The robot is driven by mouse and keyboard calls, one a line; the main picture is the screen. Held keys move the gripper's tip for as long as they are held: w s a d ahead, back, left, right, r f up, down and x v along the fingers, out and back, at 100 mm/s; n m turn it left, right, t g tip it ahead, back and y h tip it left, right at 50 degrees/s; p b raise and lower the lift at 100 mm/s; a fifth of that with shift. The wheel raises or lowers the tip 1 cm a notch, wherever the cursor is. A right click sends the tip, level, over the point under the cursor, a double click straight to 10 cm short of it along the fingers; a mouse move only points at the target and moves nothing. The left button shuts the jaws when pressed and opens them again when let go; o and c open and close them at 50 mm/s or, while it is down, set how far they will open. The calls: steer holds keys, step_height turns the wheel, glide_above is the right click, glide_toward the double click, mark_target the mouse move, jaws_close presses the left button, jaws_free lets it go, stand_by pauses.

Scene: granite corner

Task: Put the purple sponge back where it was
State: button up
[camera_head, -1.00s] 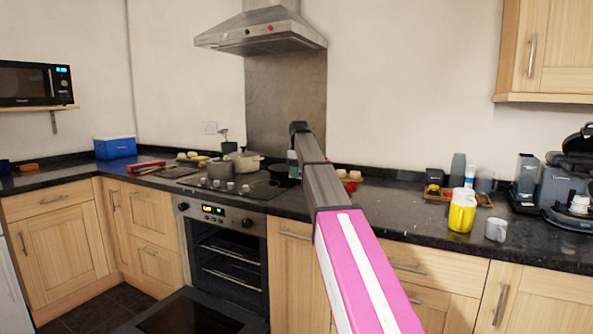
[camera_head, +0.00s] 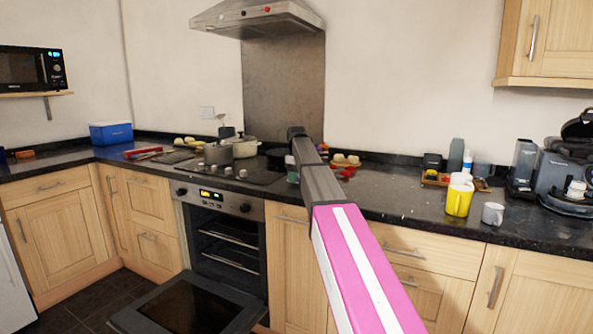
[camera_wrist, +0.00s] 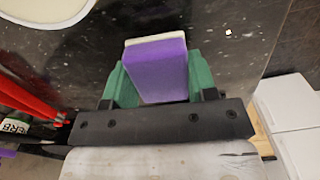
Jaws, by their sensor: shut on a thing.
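The purple sponge (camera_wrist: 163,72) has a pale layer along its top edge. It is held between the green fingers of my gripper (camera_wrist: 158,88), which is shut on it. In the wrist view, the sponge stands out over the dark speckled countertop (camera_wrist: 225,55); I cannot tell whether it touches the surface. In the head view, my arm reaches towards the counter right of the hob. My own arm mostly hides the gripper there, and I cannot make out the sponge.
Pots (camera_head: 240,147) stand on the hob, above an oven with its door (camera_head: 190,308) hanging open. Red items (camera_head: 347,172) lie right of my arm's end. A yellow container (camera_head: 458,200) and grey mug (camera_head: 493,213) stand farther right. Counter between them looks clear.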

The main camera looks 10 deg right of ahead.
steer(key=shift+f, duration=0.5)
steer(key=o, duration=1.3)
steer(key=shift+c, duration=0.2)
steer(key=shift+r, duration=0.2)
steer(key=shift+r, duration=4.35)
